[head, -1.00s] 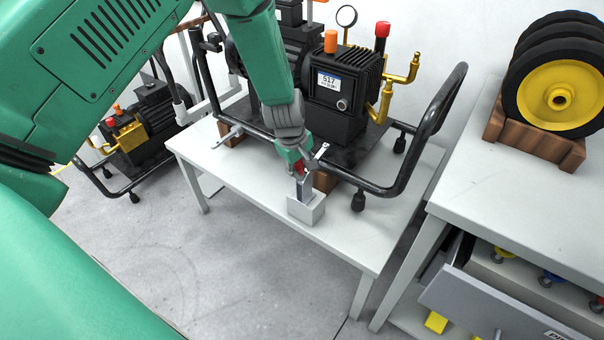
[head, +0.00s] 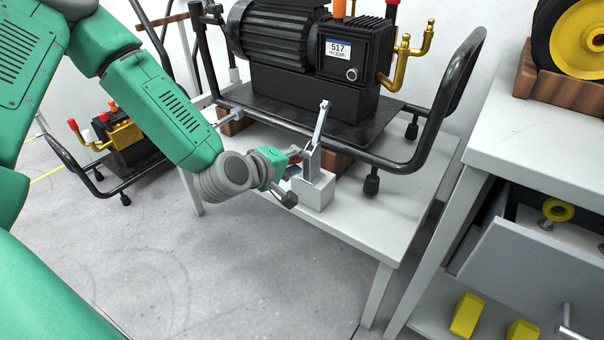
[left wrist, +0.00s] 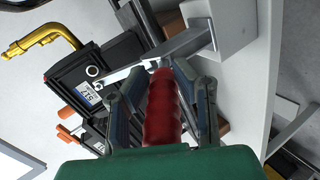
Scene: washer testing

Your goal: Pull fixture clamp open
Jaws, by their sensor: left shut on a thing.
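The fixture clamp (head: 317,190) is a grey metal block with an upright metal arm, on the front edge of the white table. Its red handle (head: 295,154) points left, mostly hidden by my left gripper (head: 288,167) in the head view. In the left wrist view the red ribbed handle (left wrist: 162,112) lies between the two fingers of my left gripper (left wrist: 166,88), which is shut on it. There the grey clamp block (left wrist: 221,25) shows at the top, with its metal bar reaching left. My right gripper is not in view.
A black pump (head: 345,62) in a tubular frame (head: 405,165) stands on the white table (head: 375,222) just behind the clamp. At right is a bench with an open drawer (head: 530,265). The floor (head: 250,280) before the table is clear.

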